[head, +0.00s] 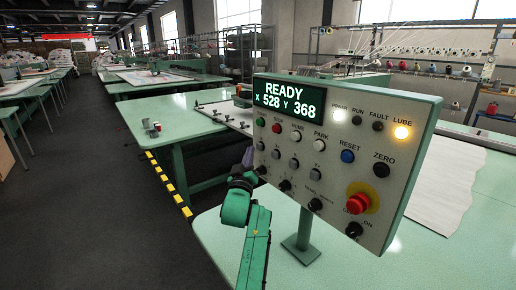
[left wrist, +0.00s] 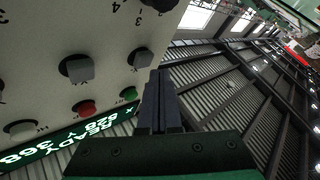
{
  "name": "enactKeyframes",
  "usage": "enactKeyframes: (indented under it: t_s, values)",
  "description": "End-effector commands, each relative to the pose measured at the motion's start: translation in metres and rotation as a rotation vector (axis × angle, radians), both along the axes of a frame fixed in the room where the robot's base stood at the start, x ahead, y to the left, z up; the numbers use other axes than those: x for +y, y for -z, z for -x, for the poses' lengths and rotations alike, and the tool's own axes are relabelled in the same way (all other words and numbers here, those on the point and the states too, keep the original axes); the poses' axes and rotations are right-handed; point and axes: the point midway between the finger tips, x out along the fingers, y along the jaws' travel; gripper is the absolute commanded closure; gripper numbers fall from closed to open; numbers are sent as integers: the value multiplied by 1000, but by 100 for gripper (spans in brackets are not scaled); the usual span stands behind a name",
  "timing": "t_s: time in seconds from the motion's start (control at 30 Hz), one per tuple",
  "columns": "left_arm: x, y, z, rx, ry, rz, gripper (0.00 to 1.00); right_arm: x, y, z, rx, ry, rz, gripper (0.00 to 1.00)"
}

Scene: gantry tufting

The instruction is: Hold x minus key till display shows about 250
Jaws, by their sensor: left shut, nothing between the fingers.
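The control panel (head: 335,215) stands on a post; its green display (head: 288,102) reads READY, X 528, Y 368. My left gripper (head: 248,157) is at the panel's left edge, beside the leftmost grey key. Its fingers (left wrist: 161,78) are shut and empty, seemingly apart from that key. My right gripper is out of view.
A red emergency stop (head: 358,203) and dark knobs are lower on the panel. The green table (head: 240,245) lies under it, with a white sheet (head: 446,185) to the right. Yellow-black floor tape (head: 168,184) and open dark floor lie to the left.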

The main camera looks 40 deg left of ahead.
Motion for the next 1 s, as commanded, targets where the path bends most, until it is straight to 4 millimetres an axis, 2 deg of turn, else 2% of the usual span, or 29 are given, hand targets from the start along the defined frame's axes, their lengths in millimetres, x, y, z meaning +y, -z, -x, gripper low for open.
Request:
enactKeyframes:
  t_s: [1.0]
  values:
    - [-3, 0, -9, 0, 0, 0, 100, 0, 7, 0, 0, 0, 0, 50]
